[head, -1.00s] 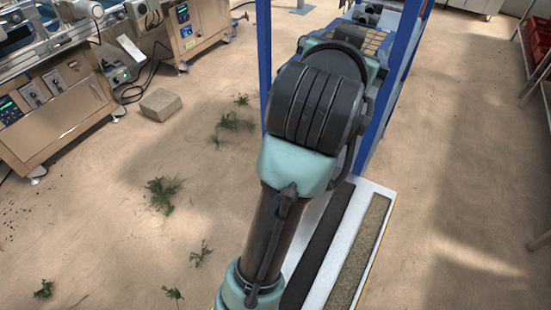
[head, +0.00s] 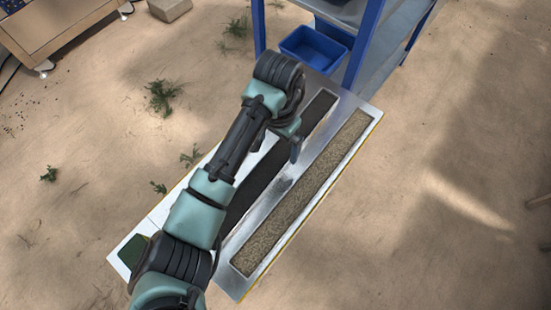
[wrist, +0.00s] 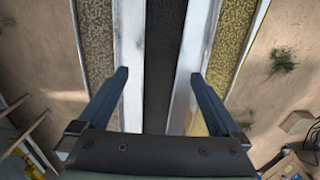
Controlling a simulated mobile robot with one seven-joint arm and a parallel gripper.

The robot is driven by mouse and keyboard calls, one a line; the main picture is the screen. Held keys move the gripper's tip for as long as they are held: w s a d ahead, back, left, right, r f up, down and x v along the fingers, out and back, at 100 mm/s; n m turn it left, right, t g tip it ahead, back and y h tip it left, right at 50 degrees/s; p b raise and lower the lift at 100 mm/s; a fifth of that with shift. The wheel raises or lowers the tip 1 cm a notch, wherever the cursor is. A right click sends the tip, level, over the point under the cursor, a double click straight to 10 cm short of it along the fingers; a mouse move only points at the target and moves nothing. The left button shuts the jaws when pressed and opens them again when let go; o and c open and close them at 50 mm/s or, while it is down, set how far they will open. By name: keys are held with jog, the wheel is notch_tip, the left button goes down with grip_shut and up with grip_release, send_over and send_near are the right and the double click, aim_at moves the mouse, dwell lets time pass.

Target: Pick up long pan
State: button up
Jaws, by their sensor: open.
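A long narrow pan of tan grain (head: 305,192) lies along the right side of a pale, shiny bench top (head: 150,226). A long dark strip (head: 255,190) runs parallel on its left, partly hidden by my arm. In the wrist view, the dark strip (wrist: 163,45) runs between pale bands, with a grainy strip on the left (wrist: 97,40) and another on the right (wrist: 236,35). My gripper (wrist: 160,75) is open and empty above the bench, its fingers either side of the dark strip. I cannot tell its height. In the head view my gripper (head: 294,146) is partly hidden.
A blue-posted shelf (head: 366,45) stands at the bench's far end, with a blue bin (head: 318,50) by it. A stone-like block (head: 170,8) and several weeds (head: 162,97) lie on the floor at left.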

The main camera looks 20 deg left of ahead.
aim_at(276, 161)
notch_tip(276, 161, down, 6)
jog(key=shift+s+a+r+b, duration=0.1)
jog(key=shift+a+r+b, duration=0.1)
jog(key=shift+b, duration=0.1)
jog(key=shift+d, duration=0.1)
jog(key=shift+c, duration=0.2)
jog(key=shift+r, duration=0.1)
jog(key=c, duration=1.3)
